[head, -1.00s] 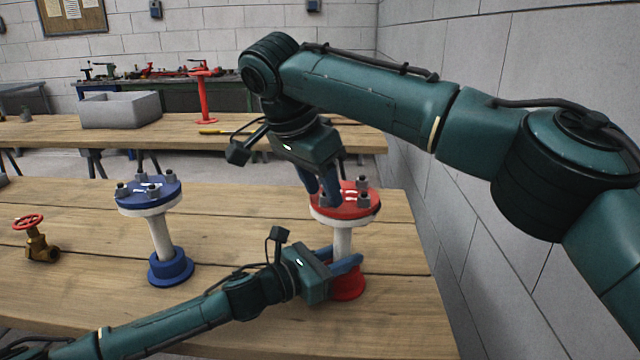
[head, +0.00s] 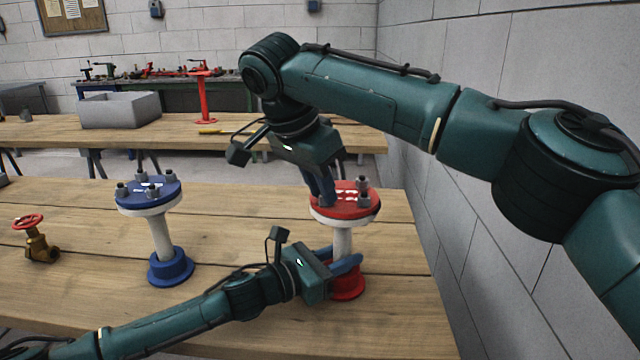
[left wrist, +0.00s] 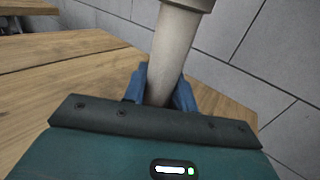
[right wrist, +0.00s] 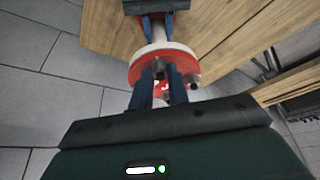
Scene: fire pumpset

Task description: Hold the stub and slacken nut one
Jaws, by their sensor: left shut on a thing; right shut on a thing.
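The red-flanged stub stands upright on the bench, with a red disc (head: 346,205) on top, a pale pipe (head: 342,241) and a red foot (head: 347,285). My left gripper (head: 352,262) is shut on the pipe below the disc; the left wrist view shows the pipe (left wrist: 173,50) between its blue fingers. My right gripper (head: 328,198) points down at the left side of the disc, shut on a nut that its fingers mostly hide. Other grey nuts (head: 363,192) stand on the disc. The right wrist view shows the disc (right wrist: 180,57) beyond the fingers.
A blue-flanged stub (head: 150,195) with several nuts stands left on the bench (head: 90,290). A brass valve with a red handwheel (head: 28,222) is at far left. A grey bin (head: 120,110) and a red stand (head: 203,97) are on the back bench. A block wall is close at right.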

